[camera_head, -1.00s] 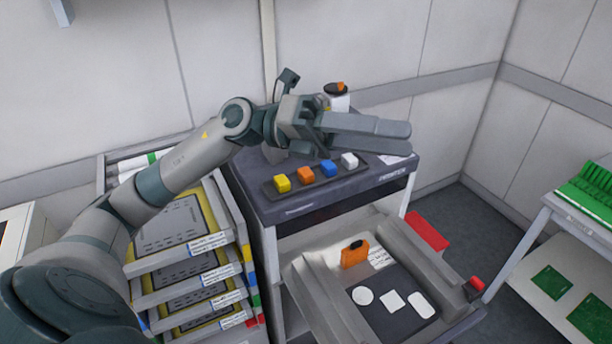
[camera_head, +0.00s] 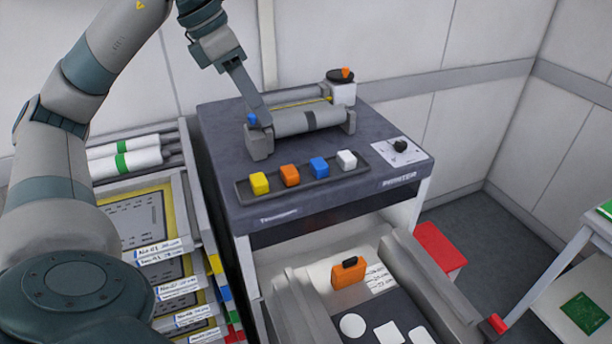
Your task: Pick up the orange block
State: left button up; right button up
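The orange block (camera_head: 290,176) sits in a dark tray (camera_head: 318,185) on top of the grey cabinet marked PRINTER (camera_head: 350,199). It stands in a row between a yellow block (camera_head: 259,183) on its left and a blue block (camera_head: 319,167), then a white block (camera_head: 347,160), on its right. My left gripper (camera_head: 260,118) points down above the cabinet's back left part, behind and above the row, apart from the orange block. I see it edge-on, so its opening is hidden. My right gripper is out of view.
A grey roller unit (camera_head: 308,121) lies behind the tray, close to my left gripper. A white container (camera_head: 343,91) with an orange-black top stands at the back. Below, an open drawer holds an orange case (camera_head: 349,273) with a black handle. A shelf rack (camera_head: 165,250) is on the left.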

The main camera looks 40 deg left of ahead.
pick_arm(q)
jog(key=p, duration=0.1)
send_over(289, 170)
jog(key=s, duration=0.2)
jog(key=f, duration=0.7)
jog(key=a+f, duration=0.1)
jog(key=f, duration=0.3)
jog(key=shift+d+f, duration=0.1)
jog(key=shift+p+x, duration=0.85)
jog(key=shift+x, duration=0.1)
notch_tip(289, 170, down, 2)
jog(key=shift+w+d+f+p, duration=0.1)
jog(key=shift+w+p, duration=0.05)
jog(key=shift+p, duration=0.3)
jog(key=shift+w+f, duration=0.25)
jog(key=shift+f, duration=0.25)
